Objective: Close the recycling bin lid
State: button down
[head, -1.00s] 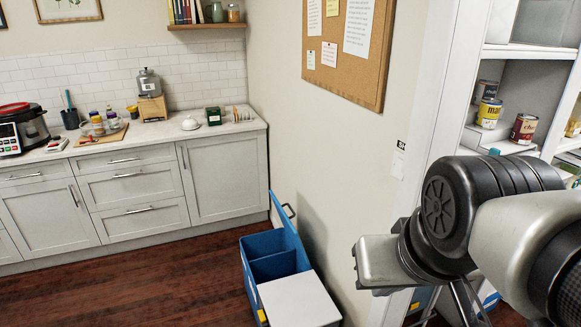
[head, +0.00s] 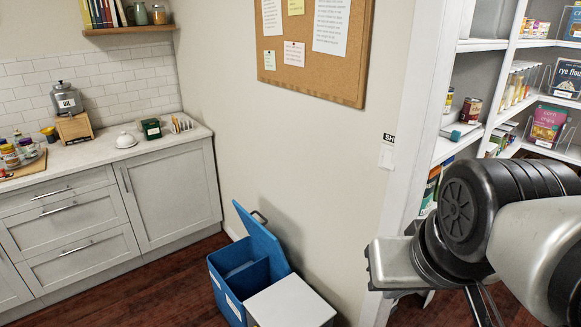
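The blue recycling bin (head: 226,296) stands on the floor against the wall, below the cork board. Its blue lid (head: 258,237) is raised and leans back toward the wall, with a dark handle (head: 261,216) at its far upper edge. The compartment under this lid is open, and its inside shows. The front compartment beside it is covered by a flat light grey lid (head: 292,304). My arm reaches in from the right, to the right of the bin and apart from it. My gripper's fingers cannot be made out.
Grey kitchen cabinets (head: 172,195) with a white counter stand at the left and back. A white door frame (head: 403,165) is right of the bin, with pantry shelves (head: 468,135) beyond. Wooden floor (head: 95,285) is clear in front of the cabinets.

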aim_at(256, 230)
jog(key=j+z, duration=0.35)
jog(key=j, duration=0.15)
jog(key=j+z, duration=0.4)
jog(key=j, duration=0.15)
jog(key=j+z, duration=0.3)
jog(key=j, duration=0.2)
jog(key=j+z, duration=0.3)
jog(key=j, duration=0.25)
jog(key=j+z, duration=0.3)
jog(key=j, duration=1.95)
jog(key=i+j+u, duration=0.2)
jog(key=j, duration=0.15)
jog(key=j+u, duration=0.15)
jog(key=j, duration=0.2)
